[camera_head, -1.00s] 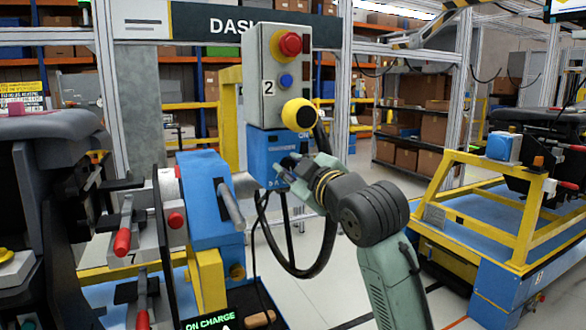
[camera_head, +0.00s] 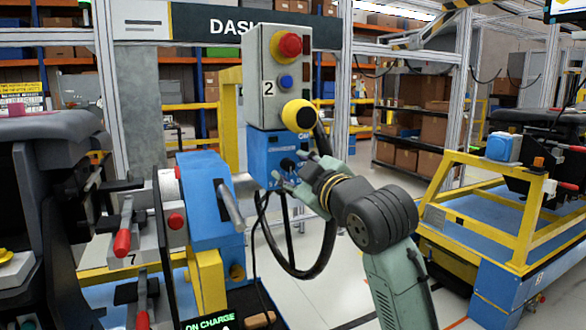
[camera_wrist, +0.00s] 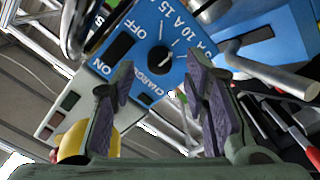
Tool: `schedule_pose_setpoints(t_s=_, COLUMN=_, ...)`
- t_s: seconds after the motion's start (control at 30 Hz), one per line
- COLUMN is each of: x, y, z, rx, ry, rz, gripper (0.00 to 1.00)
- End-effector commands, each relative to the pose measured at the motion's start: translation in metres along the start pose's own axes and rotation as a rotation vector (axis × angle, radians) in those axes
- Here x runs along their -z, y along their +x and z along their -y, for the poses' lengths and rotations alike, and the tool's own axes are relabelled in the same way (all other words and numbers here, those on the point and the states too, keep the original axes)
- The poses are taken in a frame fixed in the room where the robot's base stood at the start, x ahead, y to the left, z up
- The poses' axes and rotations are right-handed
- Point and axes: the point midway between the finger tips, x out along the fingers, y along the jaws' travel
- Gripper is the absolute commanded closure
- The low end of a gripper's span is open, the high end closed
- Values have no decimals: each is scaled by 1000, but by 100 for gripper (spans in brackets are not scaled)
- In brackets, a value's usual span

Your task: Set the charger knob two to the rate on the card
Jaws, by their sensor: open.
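The blue charger (camera_head: 262,150) hangs under the grey control box marked 2. Its black knob (camera_wrist: 159,58) shows in the wrist view on the blue face, with white rate marks around it, 10 A and 15 A among them. I cannot tell for sure which mark it points at. My gripper (camera_wrist: 158,76) is open, its two fingers apart on either side of the view of the knob, holding nothing. In the head view my gripper (camera_head: 290,180) is close in front of the charger's lower face. I cannot make out a card with a readable rate.
A black cable (camera_head: 325,250) loops below the charger. A blue clamp block (camera_head: 208,195) with a metal handle stands at left. A yellow-framed cart (camera_head: 500,215) is at right.

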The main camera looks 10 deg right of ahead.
Motion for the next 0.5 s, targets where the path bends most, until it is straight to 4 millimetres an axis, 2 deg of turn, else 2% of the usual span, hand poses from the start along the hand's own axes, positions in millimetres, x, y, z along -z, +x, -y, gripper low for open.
schedule_pose_setpoints(t_s=0.3, x=0, y=-67, z=-1, rx=-4, ry=-1, rz=0, gripper=59)
schedule_pose_setpoints(t_s=0.5, x=0, y=-97, z=0, rx=-2, ry=0, rz=0, gripper=59)
